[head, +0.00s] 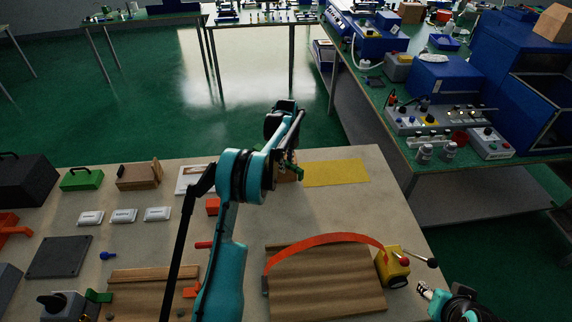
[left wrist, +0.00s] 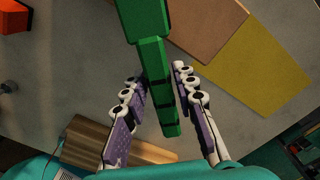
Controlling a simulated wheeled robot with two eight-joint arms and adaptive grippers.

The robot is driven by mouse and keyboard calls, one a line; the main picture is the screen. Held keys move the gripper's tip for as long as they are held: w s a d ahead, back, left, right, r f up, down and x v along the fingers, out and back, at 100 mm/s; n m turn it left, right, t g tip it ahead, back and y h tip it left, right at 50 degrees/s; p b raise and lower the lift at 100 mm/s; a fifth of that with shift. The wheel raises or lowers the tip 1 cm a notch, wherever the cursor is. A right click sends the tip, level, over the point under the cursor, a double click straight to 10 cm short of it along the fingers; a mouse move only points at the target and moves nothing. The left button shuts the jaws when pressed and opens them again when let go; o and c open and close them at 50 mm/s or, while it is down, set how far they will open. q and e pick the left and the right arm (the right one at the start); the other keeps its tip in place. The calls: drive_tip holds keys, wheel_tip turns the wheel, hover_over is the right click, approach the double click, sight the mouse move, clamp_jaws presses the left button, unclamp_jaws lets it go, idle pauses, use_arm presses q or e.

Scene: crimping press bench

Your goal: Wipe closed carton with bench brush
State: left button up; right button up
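The green bench brush (left wrist: 155,60) lies between the purple fingers of my left gripper (left wrist: 158,95) in the left wrist view. The closed carton (left wrist: 205,25) is a flat brown surface behind the brush, beside the yellow mat. In the head view my left arm hides most of the carton (head: 287,177); a bit of the green brush (head: 294,171) shows over it. I cannot tell whether they touch. My right gripper (head: 427,291) is at the lower right, with no object visible in it.
The yellow mat (head: 337,172) lies right of the carton. A wooden board (head: 325,285) with an orange strip (head: 325,240) and a yellow device (head: 392,267) are at the front right. A green case (head: 82,180) and several white packs are on the left.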

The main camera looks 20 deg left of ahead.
use_arm(q)
drive_tip(key=shift+c, duration=0.2)
clamp_jaws()
drive_tip(key=shift+a, duration=0.15)
